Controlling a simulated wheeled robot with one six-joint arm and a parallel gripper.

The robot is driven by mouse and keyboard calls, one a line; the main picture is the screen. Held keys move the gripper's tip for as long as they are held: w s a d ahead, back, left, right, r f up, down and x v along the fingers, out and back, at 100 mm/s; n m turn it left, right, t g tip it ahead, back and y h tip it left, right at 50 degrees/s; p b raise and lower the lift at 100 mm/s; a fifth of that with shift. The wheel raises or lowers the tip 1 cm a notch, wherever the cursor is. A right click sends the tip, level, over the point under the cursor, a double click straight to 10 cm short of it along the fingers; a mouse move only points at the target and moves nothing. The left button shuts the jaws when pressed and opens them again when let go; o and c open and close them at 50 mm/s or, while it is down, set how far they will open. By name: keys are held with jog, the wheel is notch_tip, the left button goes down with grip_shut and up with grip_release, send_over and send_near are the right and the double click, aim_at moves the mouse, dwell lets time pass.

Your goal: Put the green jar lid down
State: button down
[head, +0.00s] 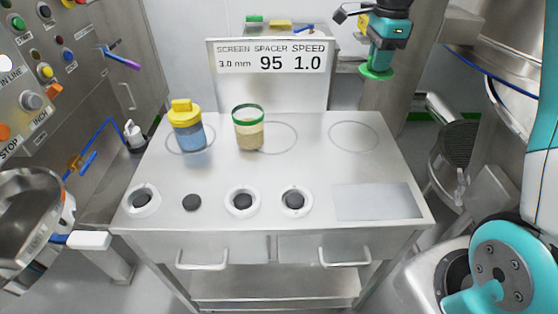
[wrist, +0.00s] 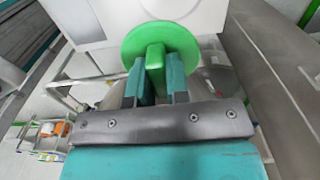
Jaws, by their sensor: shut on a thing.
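The green jar lid (head: 376,72) is a flat disc with a raised bar handle. It also shows in the wrist view (wrist: 178,42). My gripper (head: 380,62) is shut on the bar of the lid and holds it in the air at the upper right, beyond the bench's back right. In the wrist view the fingers (wrist: 156,82) press on both sides of the bar. An open jar with a green rim and beige contents (head: 249,130) stands upright on the bench, beside a drawn circle. A blue jar with a yellow lid (head: 187,126) stands at its left.
The steel bench (head: 310,172) has an empty circle (head: 353,136) at the back right and a grey plate (head: 376,202) at the front right. Round dark-centred fittings (head: 242,202) line the front. A sign (head: 270,62) stands at the back. A control panel (head: 40,70) is at left.

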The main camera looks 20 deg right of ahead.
jog(key=shift+d+r, duration=0.1)
jog(key=shift+r, duration=0.1)
notch_tip(320, 180, down, 20)
jog(key=shift+p, duration=0.55)
jog(key=shift+f, duration=0.15)
jog(key=c, duration=1.1)
grip_release()
